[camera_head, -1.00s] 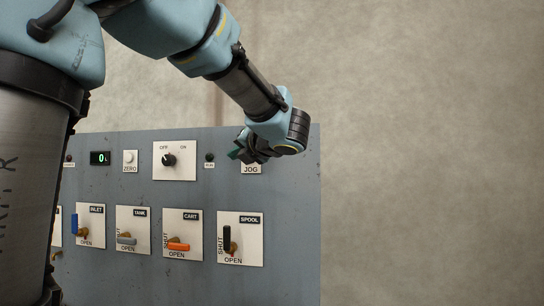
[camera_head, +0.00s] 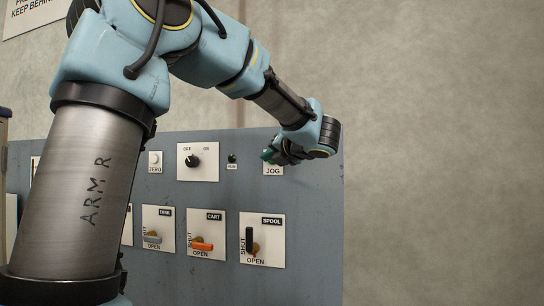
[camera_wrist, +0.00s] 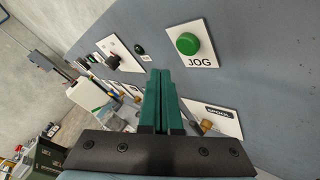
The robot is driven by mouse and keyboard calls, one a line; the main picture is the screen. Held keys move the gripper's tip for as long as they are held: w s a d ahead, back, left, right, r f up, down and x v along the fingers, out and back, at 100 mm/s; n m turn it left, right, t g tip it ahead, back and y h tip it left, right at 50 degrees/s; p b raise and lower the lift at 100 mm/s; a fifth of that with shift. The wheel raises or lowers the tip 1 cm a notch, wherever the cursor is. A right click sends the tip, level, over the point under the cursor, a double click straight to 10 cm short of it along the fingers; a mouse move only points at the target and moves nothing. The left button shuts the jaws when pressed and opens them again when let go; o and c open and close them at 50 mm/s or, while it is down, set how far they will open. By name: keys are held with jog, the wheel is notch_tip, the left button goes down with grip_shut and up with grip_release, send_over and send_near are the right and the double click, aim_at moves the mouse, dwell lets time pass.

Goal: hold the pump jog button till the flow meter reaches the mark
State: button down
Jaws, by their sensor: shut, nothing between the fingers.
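The green JOG button (camera_wrist: 187,43) sits on a white plate in the wrist view. In the head view my gripper covers the button, and the lower part of the JOG plate (camera_head: 273,170) shows. My gripper (camera_head: 268,154) is in front of the panel at that plate. In the wrist view its green fingers (camera_wrist: 160,74) are together and empty, with the tips beside and below the button in the picture, apart from it. No flow meter reading is visible now.
The grey panel (camera_head: 310,200) carries a round OFF/ON knob (camera_head: 195,162), a ZERO button (camera_head: 155,158), a small dark lamp (camera_head: 232,158) and valve levers marked TANK, CART and SPOOL (camera_head: 250,240). Bare wall lies to the right. Shelving and boxes (camera_wrist: 45,155) stand at lower left in the wrist view.

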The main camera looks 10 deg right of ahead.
jog(key=shift+w+d, duration=0.4)
jog(key=shift+w, duration=0.3)
jog(key=shift+w+d, duration=0.4)
jog(key=shift+w, duration=0.25)
jog(key=shift+w+b, duration=0.15)
jog(key=shift+b, duration=0.15)
dwell(0.9)
jog(key=shift+w+d, duration=0.2)
jog(key=shift+w, duration=0.05)
jog(key=shift+w+d, duration=0.2)
jog(key=shift+w, duration=0.2)
dwell(4.9)
